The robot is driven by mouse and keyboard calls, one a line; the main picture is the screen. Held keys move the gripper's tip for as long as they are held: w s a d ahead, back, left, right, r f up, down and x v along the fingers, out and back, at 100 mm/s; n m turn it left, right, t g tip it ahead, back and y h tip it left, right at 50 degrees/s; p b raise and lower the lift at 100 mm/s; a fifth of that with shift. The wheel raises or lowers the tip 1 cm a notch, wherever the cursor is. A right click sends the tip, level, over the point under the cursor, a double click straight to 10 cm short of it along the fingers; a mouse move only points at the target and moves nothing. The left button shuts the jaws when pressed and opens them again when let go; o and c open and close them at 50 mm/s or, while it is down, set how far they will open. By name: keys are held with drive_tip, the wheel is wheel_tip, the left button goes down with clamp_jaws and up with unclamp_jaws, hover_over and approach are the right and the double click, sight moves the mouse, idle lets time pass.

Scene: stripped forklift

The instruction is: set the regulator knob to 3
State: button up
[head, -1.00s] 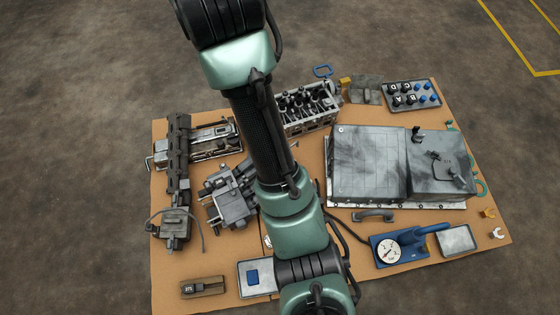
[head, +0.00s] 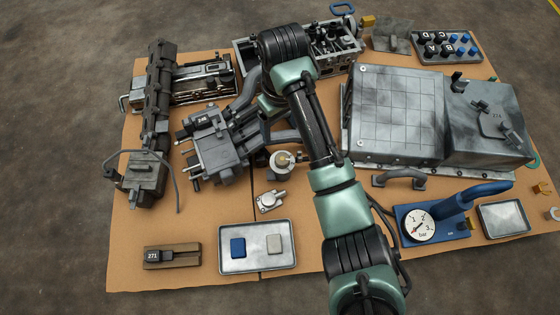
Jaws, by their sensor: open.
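A round white gauge (head: 418,226), marked 1, 2, 3 and bar, sits on a blue base (head: 445,230) at the lower right of the board. Its needle is too small to read surely. I cannot make out a part that is clearly the regulator knob. A round grey housing with a brass-coloured centre (head: 282,163) stands just left of my arm, and I cannot tell what it is. My arm rises from the bottom and crosses the middle of the board.
A large grey metal case (head: 395,115) stands right of my arm. A grey pipe assembly (head: 215,145) stands left of it. A tray (head: 258,263) bears a blue and a pale block. A 271 counter (head: 172,256) and an empty tray (head: 503,218) lie near the front.

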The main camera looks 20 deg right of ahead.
sight(282, 159)
drive_tip(key=f+b, duration=0.3)
drive_tip(key=f, duration=0.1)
drive_tip(key=f+b, duration=0.3)
drive_tip(key=f, duration=0.2)
drive_tip(key=f+b, duration=0.3)
drive_tip(key=f, duration=0.2)
drive_tip(key=shift+s+d+b, duration=0.1)
drive_tip(key=shift+s+b, duration=0.25)
drive_tip(key=shift+b, duration=0.05)
clamp_jaws()
